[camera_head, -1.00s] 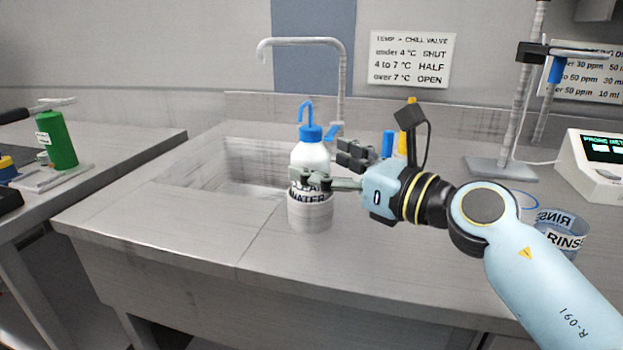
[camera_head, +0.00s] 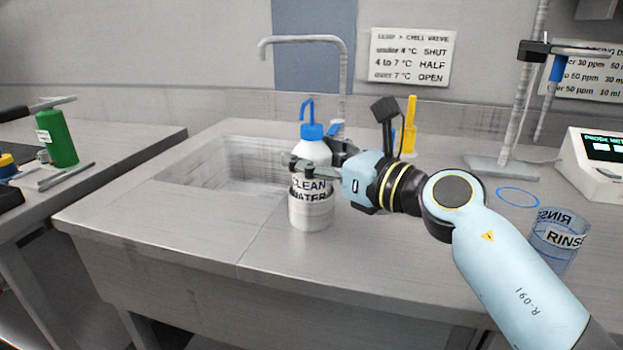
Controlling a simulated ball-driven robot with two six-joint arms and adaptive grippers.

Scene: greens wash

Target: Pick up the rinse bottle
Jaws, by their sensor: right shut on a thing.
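The rinse bottle (camera_head: 311,151) is a white squeeze bottle with a blue cap and a bent blue spout. My right gripper (camera_head: 308,166) reaches in from the right and is shut on the bottle at mid-height. The fingers and wrist hide part of the bottle's right side. My left gripper is not in view.
The sink basin (camera_head: 225,165) and its tap (camera_head: 342,85) lie left of and behind the bottle. A clear RINSE beaker (camera_head: 557,238), a yellow cylinder (camera_head: 410,125), a stand (camera_head: 500,168) and a meter (camera_head: 598,165) are to the right. A green bottle (camera_head: 58,138) is on the left bench.

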